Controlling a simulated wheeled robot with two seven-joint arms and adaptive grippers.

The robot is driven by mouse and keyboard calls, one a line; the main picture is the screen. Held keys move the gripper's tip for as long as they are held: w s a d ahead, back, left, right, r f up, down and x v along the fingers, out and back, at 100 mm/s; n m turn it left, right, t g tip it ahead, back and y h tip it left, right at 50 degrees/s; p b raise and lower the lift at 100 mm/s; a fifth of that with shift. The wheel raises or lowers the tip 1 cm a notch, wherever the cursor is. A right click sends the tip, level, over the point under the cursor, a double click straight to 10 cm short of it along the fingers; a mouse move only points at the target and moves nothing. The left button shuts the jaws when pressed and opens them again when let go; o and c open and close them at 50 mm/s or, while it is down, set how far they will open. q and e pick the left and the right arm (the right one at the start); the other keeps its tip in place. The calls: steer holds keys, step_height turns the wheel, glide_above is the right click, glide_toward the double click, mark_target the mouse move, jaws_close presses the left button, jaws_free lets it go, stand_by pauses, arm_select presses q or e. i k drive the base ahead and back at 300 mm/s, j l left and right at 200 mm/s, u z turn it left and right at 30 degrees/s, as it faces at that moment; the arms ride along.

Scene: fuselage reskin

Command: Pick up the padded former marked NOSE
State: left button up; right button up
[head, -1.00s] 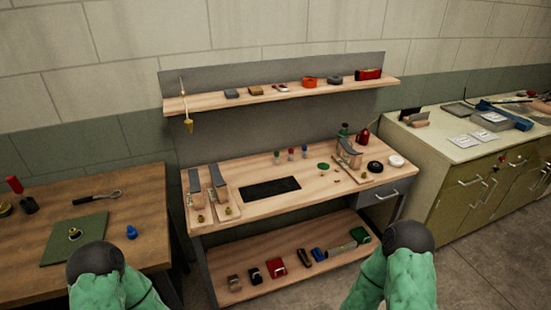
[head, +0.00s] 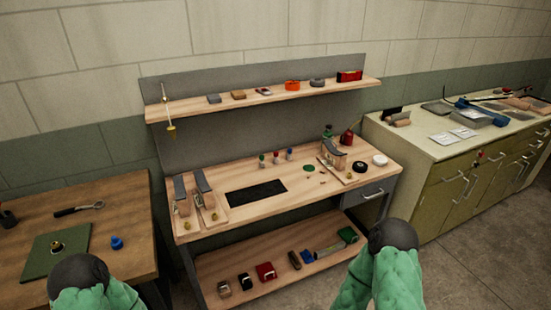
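Two former-like pieces with grey curved tops, a left one (head: 180,190) and a second one (head: 203,184), stand side by side on wooden boards at the left end of the workbench. A third similar piece (head: 333,154) stands on a board at the bench's right end. No NOSE marking is readable from here, so I cannot tell which is the named former. My green arms show at the bottom edge, each ending in view at a dark rounded part. No gripper fingers show. Both arms are in front of the bench and apart from the pieces.
The workbench (head: 300,200) has a dark mat (head: 256,193), small bottles, an upper shelf (head: 262,97) and a lower shelf (head: 235,297) with several small items. A wooden table (head: 110,215) stands left, a cabinet (head: 440,175) right. Floor (head: 480,260) is clear at lower right.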

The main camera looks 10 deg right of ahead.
mark_target(207, 196)
steer(key=u, duration=0.4)
steer(key=i+l+u, duration=0.1)
steer(key=u, duration=0.35)
steer(key=l+u, duration=0.3)
steer(key=u, duration=0.15)
steer(key=i+l+u, duration=0.1)
steer(key=l+u, duration=0.2)
steer(key=u, duration=0.15)
steer(key=l+u, duration=0.25)
steer(key=u, duration=0.2)
